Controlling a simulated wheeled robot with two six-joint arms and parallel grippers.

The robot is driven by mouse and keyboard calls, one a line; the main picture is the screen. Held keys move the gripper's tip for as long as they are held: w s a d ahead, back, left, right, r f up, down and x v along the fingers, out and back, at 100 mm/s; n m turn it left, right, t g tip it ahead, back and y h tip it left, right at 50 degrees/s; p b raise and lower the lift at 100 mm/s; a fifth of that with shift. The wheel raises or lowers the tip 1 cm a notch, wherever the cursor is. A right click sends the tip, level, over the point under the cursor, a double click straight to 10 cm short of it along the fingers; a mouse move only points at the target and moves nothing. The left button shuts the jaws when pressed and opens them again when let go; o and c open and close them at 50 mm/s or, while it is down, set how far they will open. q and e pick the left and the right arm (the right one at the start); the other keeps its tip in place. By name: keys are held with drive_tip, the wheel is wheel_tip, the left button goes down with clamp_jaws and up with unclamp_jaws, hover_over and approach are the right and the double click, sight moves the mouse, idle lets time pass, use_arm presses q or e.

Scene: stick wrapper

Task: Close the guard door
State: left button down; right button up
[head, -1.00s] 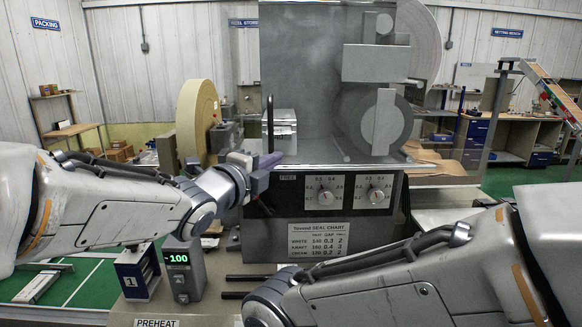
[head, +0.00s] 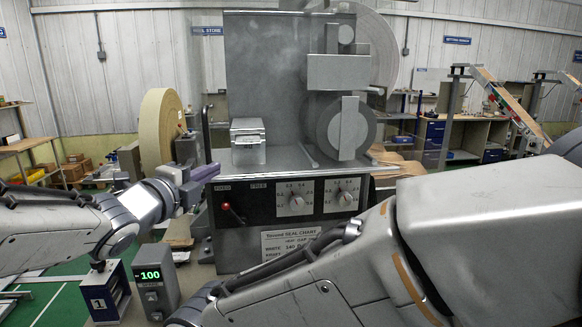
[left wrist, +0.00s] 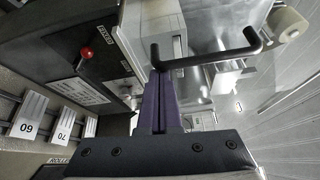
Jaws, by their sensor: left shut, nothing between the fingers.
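My left gripper (head: 210,173) is shut and empty in front of the wrapping machine's left side. Its purple fingers (left wrist: 160,92) show pressed together in the left wrist view. A black bar handle (head: 206,134) stands upright just above the fingertips; I take it to be the guard door's handle. In the left wrist view the handle (left wrist: 205,61) runs across just beyond the fingertips, very close to them; I cannot tell whether they touch. The door's panel seems clear and is hard to make out, so its angle is unclear. My right gripper is out of view.
The grey machine (head: 265,70) has a control panel with two dials and a red-knobbed lever (head: 226,207). A tan roll (head: 160,128) stands behind my left gripper. A display reading 100 (head: 150,275) stands low in front. My right arm covers the lower right.

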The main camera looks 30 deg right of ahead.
sight(229, 177)
use_arm(q)
drive_tip(key=s+a+b, duration=0.4)
drive_tip(key=s+b, duration=0.1)
drive_tip(key=s, duration=0.3)
drive_tip(key=s+a+f+n+g+y, duration=0.2)
drive_tip(key=s+a+f+n+y, duration=0.15)
drive_tip(key=f+n, duration=0.5)
drive_tip(key=s+a+f+n+g+y, duration=0.15)
drive_tip(key=a+f+n+y, duration=0.35)
drive_tip(key=f, duration=0.6)
drive_tip(key=s+a+f+n+g+y, duration=0.1)
drive_tip(key=s+a+f+n+g, duration=0.1)
drive_tip(key=s, duration=0.4)
drive_tip(key=s+a+f+n+g+y, duration=0.1)
drive_tip(key=s+a+f+n+g, duration=0.1)
drive_tip(key=s+f, duration=0.3)
drive_tip(key=s+a+f+n+g+y, duration=0.1)
drive_tip(key=s+f+n+g, duration=0.3)
drive_tip(key=s, duration=0.4)
drive_tip(key=shift+a+y, duration=0.35)
drive_tip(key=shift+a, duration=0.4)
drive_tip(key=shift+f, duration=0.1)
